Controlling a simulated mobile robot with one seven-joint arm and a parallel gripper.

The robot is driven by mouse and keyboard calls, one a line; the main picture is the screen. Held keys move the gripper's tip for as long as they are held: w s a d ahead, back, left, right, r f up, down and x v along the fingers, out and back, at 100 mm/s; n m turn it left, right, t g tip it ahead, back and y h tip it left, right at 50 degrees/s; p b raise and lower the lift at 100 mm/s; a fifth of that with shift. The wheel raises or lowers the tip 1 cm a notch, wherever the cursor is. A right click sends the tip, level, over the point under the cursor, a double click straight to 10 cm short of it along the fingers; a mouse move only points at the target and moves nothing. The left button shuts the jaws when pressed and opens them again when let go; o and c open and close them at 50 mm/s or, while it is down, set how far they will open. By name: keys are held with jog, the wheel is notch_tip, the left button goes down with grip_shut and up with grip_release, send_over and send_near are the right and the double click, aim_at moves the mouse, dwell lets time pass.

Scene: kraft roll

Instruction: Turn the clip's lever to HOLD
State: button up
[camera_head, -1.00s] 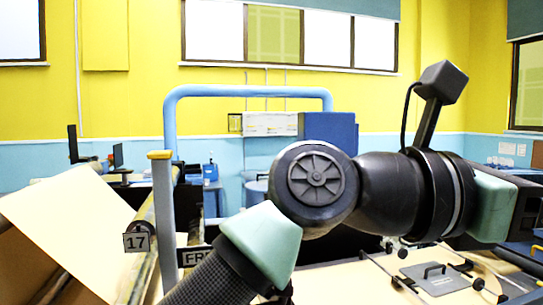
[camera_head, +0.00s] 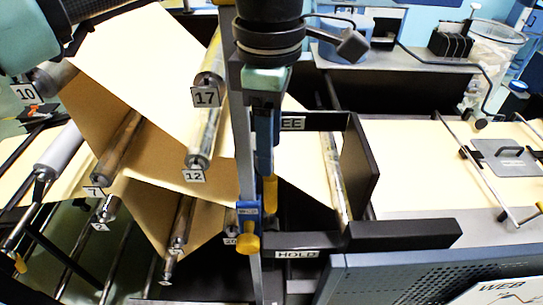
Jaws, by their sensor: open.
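The clip's station has a FREE label (camera_head: 292,123), partly covered, on its far black bar and a HOLD label (camera_head: 297,253) on its near black bar.
The tall grey post (camera_head: 240,150) stands close beside my gripper. Brown paper (camera_head: 150,60) runs over several numbered rollers at left. A black upright plate (camera_head: 362,165) stands right of the clip.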

aim_at(271, 188)
notch_tip(271, 188, down, 10)
jog(key=b, duration=0.6)
jog(key=shift+r, duration=0.25)
jog(key=shift+c, duration=0.2)
grip_shut()
jog(key=shift+d, duration=0.1)
dwell(0.6)
